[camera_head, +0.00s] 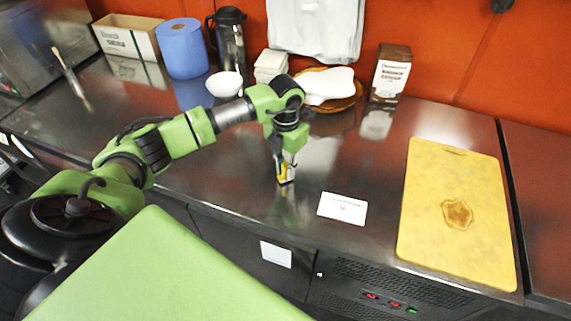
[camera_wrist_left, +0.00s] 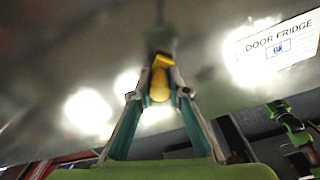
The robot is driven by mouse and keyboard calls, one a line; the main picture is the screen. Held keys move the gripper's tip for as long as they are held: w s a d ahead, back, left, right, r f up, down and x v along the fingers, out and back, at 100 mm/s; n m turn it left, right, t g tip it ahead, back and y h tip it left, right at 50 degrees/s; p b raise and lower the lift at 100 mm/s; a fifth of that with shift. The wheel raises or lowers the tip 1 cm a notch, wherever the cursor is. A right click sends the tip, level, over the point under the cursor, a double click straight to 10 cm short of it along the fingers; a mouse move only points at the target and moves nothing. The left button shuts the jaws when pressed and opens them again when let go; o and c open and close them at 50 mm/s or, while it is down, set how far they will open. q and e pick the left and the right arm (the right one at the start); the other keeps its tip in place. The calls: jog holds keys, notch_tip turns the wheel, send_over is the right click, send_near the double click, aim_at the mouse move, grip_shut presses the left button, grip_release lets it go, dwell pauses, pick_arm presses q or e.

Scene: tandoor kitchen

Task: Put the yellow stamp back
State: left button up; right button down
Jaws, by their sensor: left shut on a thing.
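The yellow stamp (camera_head: 283,179) is between the fingers of my left gripper (camera_head: 286,172), low over the steel counter near its front edge. In the left wrist view the yellow stamp (camera_wrist_left: 160,82) sits upright between the two teal fingers (camera_wrist_left: 158,98), which are shut on it. Its lower end is hard to make out; I cannot tell whether it touches the counter. A white card (camera_head: 342,208) lies just right of the gripper. In the wrist view the card (camera_wrist_left: 276,48) reads "DOOR FRIDGE" and bears a small blue mark. My right gripper does not show clearly.
A yellow cutting board (camera_head: 457,214) with a brown stain lies at the right. Along the back stand a cardboard box (camera_head: 130,37), blue roll (camera_head: 182,48), black flask (camera_head: 230,40), white bowl (camera_head: 224,84), wooden plate (camera_head: 343,98) and brown bag (camera_head: 390,74).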

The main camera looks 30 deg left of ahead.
pick_arm(q)
jog(key=shift+f, duration=0.15)
jog(key=shift+f, duration=0.1)
jog(key=shift+f+b, duration=0.15)
jog(key=shift+b, duration=0.15)
jog(key=o, duration=0.9)
